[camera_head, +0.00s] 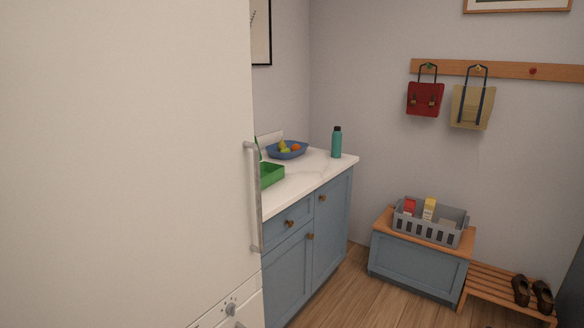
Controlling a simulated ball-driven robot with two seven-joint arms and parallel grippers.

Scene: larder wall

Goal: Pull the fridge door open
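The fridge door (130,150) is a large cream-white panel that fills the left of the head view. It appears shut. Its vertical grey bar handle (254,198) runs along the door's right edge. Neither of my grippers shows in this view, and nothing touches the handle.
A blue cabinet (288,272) with a white counter (310,177) stands right of the fridge, holding a green tray (271,174), fruit bowl (288,150) and teal bottle (336,143). A bench (418,272) bears a grey basket (428,229). Wooden floor (345,295) is clear.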

